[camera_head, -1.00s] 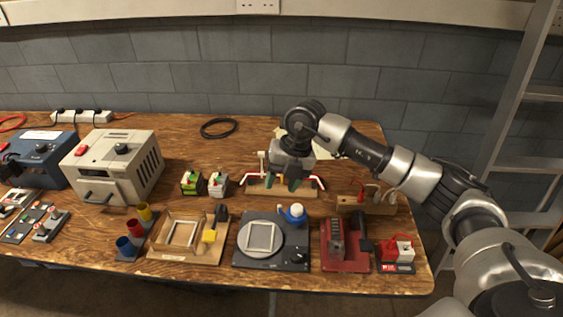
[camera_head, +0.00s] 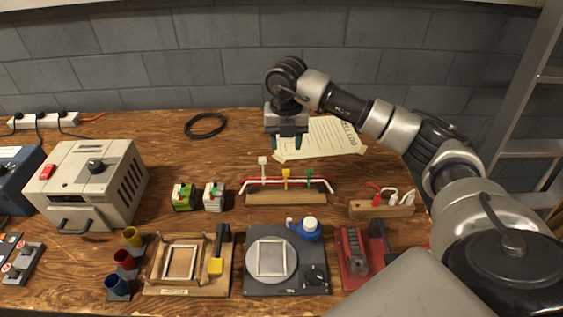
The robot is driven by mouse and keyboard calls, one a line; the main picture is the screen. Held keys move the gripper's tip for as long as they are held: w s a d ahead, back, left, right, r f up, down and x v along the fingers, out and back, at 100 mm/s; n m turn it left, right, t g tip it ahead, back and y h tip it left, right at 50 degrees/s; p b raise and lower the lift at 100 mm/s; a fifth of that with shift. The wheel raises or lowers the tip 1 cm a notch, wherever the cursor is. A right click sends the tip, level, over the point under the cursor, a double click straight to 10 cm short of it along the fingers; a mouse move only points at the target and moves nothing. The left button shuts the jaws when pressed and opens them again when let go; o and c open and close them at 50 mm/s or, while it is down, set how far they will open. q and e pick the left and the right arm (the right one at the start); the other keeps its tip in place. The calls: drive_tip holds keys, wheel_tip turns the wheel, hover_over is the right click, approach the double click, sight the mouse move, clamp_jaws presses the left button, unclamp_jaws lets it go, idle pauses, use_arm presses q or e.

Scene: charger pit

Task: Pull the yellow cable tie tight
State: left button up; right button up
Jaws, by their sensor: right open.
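The yellow cable tie (camera_head: 286,178) stands up from the middle of a wooden block (camera_head: 285,198) with a red and white cable bundle along it. A white cable tie (camera_head: 263,167) stands to its left and a green cable tie (camera_head: 308,178) to its right. My right gripper (camera_head: 287,146) is open and empty, pointing down, above and slightly behind the block in the picture. It appears apart from the ties. My left gripper is not in view.
A paper sheet (camera_head: 325,139) lies behind the block, and a black cable coil (camera_head: 206,125) lies back left. A wooden block with small hooks (camera_head: 381,206) stands to the right. A turntable plate (camera_head: 285,262) and a framed wooden jig (camera_head: 187,265) stand in front.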

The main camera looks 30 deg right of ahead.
hover_over(286, 170)
wheel_tip(286, 170, down, 5)
drive_tip(key=shift+s, duration=0.15)
wheel_tip(286, 170, down, 3)
drive_tip(key=shift+f, duration=0.55)
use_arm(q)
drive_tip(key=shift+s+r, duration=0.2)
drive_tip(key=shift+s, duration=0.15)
use_arm(e)
drive_tip(key=shift+c, duration=0.3)
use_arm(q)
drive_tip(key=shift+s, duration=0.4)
use_arm(e)
drive_tip(key=shift+r, duration=0.1)
clamp_jaws()
